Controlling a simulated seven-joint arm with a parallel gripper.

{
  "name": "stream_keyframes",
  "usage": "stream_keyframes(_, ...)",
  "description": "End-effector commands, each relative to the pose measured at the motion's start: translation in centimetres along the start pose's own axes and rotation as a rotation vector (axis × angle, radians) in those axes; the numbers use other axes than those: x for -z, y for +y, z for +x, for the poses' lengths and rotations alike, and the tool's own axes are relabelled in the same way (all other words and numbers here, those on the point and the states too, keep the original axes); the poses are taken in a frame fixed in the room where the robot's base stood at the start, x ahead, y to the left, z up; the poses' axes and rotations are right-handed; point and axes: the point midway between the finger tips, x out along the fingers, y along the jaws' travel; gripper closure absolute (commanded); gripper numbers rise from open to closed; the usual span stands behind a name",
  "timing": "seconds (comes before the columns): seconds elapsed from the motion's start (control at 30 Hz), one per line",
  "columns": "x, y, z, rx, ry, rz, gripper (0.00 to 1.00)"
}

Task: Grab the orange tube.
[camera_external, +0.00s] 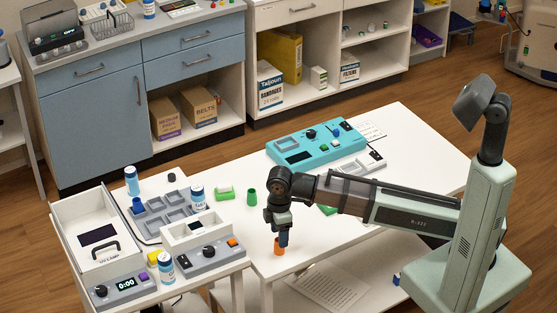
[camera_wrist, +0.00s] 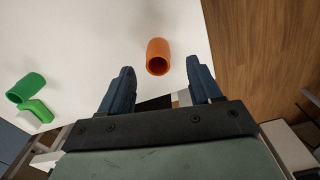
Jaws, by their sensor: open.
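The orange tube (camera_external: 279,247) stands on the white table near its front edge, just below my gripper (camera_external: 283,238). In the wrist view the orange tube (camera_wrist: 157,57) is a short hollow cylinder with its dark opening showing. It lies between the lines of the two blue fingers of my gripper (camera_wrist: 158,78), just ahead of their tips. The fingers are open and apart, with nothing held between them. Whether the fingertips overlap the tube in height I cannot tell.
A green tube (camera_external: 252,197) and a green block (camera_external: 225,194) stand on the table to the left. A turquoise instrument panel (camera_external: 316,143) lies toward the back. The table's edge and wooden floor (camera_wrist: 250,50) are close on the right in the wrist view.

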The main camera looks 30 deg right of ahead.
Motion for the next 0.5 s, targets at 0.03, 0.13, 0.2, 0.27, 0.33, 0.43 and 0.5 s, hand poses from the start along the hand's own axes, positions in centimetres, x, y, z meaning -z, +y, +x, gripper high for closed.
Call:
stream_keyframes(0.03, -0.1, 0.1, 0.7, 0.001, -0.002, 0.000, 0.37)
stream_keyframes(0.13, -0.1, 0.3, 1.8, 0.001, -0.002, 0.000, 0.37)
stream_keyframes(0.2, -0.1, 0.2, 2.6, 0.001, -0.002, 0.001, 0.37)
stream_keyframes(0.27, -0.1, 0.2, 3.1, 0.001, -0.001, 0.001, 0.37)
stream_keyframes(0.33, -0.1, 0.3, 3.5, 0.000, 0.001, 0.001, 0.37)
stream_keyframes(0.43, -0.1, 0.3, 3.7, 0.000, 0.001, 0.002, 0.37)
stream_keyframes(0.5, -0.1, 0.3, 3.7, 0.000, 0.001, 0.002, 0.37)
